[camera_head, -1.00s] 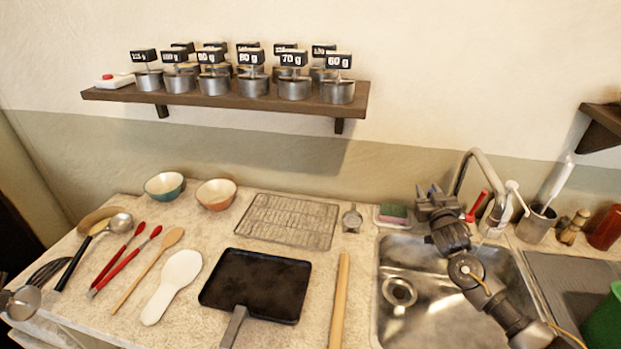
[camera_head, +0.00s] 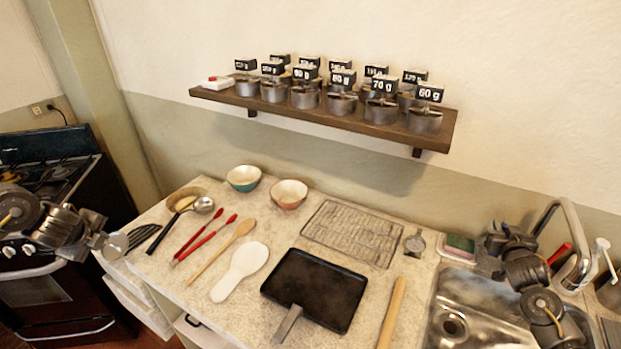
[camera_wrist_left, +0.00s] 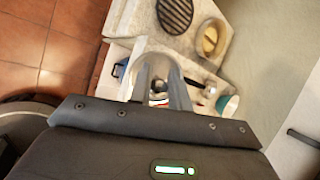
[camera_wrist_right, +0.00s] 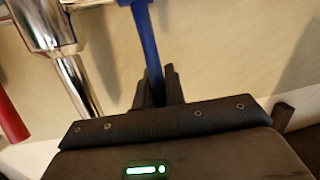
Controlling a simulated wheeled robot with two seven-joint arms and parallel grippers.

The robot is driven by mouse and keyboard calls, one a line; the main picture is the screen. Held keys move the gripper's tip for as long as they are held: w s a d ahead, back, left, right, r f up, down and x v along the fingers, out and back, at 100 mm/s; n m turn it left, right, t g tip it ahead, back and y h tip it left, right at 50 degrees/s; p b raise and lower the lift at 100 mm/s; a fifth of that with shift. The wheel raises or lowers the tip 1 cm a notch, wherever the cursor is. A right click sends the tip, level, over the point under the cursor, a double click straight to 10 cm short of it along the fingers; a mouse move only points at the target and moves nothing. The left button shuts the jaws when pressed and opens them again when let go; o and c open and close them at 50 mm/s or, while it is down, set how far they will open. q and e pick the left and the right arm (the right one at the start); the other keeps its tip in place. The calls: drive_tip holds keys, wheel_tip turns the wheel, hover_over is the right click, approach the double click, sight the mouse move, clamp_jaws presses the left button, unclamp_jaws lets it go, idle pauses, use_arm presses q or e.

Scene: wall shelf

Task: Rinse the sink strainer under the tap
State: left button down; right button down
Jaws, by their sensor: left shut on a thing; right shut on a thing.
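My left gripper (camera_head: 92,238) is at the left, beyond the counter's left end. It is shut on a round metal piece (camera_head: 114,244), which looks like the sink strainer. In the left wrist view, this piece (camera_wrist_left: 160,62) is between the fingers. My right gripper (camera_head: 497,238) is at the back of the sink (camera_head: 478,300), beside the chrome tap (camera_head: 574,225). In the right wrist view, it is shut on a blue lever (camera_wrist_right: 147,45), with the chrome tap body (camera_wrist_right: 42,22) left of it. Whether water runs cannot be told.
A red lever (camera_head: 560,253) stands by the tap. A sponge (camera_head: 459,246) lies behind the sink. A shelf (camera_head: 440,130) holds weights. A stove (camera_head: 50,190) stands left.

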use_arm(q)
drive_tip(key=shift+r, duration=0.2)
use_arm(e)
drive_tip(key=c, duration=1.8)
unclamp_jaws()
use_arm(q)
drive_tip(key=shift+w, duration=0.1)
use_arm(e)
drive_tip(key=o, duration=0.3)
drive_tip(key=shift+w+f, duration=0.15)
drive_tip(key=shift+w, duration=0.05)
drive_tip(key=shift+s, duration=0.1)
